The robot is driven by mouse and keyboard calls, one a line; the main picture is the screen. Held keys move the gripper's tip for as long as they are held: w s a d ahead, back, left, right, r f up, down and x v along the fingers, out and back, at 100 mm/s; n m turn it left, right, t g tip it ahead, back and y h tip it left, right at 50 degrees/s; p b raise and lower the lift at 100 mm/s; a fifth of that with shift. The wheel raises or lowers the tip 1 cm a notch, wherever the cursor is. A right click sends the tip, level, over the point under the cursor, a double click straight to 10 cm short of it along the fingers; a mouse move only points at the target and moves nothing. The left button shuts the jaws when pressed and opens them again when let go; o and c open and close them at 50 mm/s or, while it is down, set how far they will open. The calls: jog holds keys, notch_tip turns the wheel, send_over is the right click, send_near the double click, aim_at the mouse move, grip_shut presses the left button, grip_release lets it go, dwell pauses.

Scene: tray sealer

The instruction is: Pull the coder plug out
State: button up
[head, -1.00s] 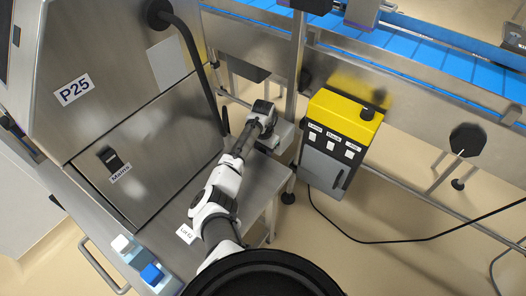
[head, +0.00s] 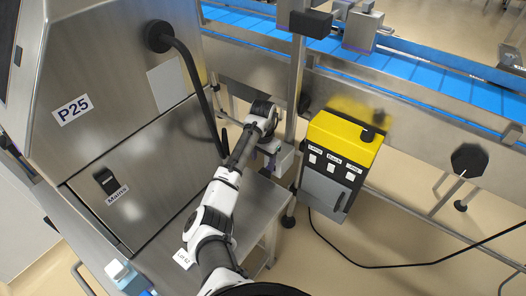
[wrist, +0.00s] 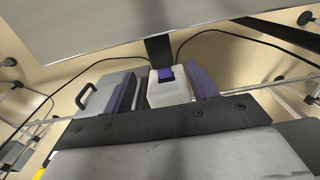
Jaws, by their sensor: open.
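My gripper (head: 272,150) is at the end of my arm, beside the upright post and left of the yellow-topped cabinet. In the wrist view its two purple fingers (wrist: 162,76) stand apart. A white block (wrist: 170,92) with a small blue-purple top shows between the fingers, with gaps on both sides; I see no grip on it. I cannot tell whether this block is the coder plug. In the head view, my arm partly hides a grey-white box (head: 286,158) near the gripper. The cabinet (head: 347,134) has several small labelled white plates, too small to read surely.
A steel table (head: 258,200) lies under my arm. The blue conveyor (head: 440,85) runs behind. A black cable (head: 400,266) trails over the floor at right.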

notch_tip(320, 180, up, 5)
jog(key=shift+r+b, duration=0.15)
jog(key=shift+b, duration=0.15)
dwell(0.4)
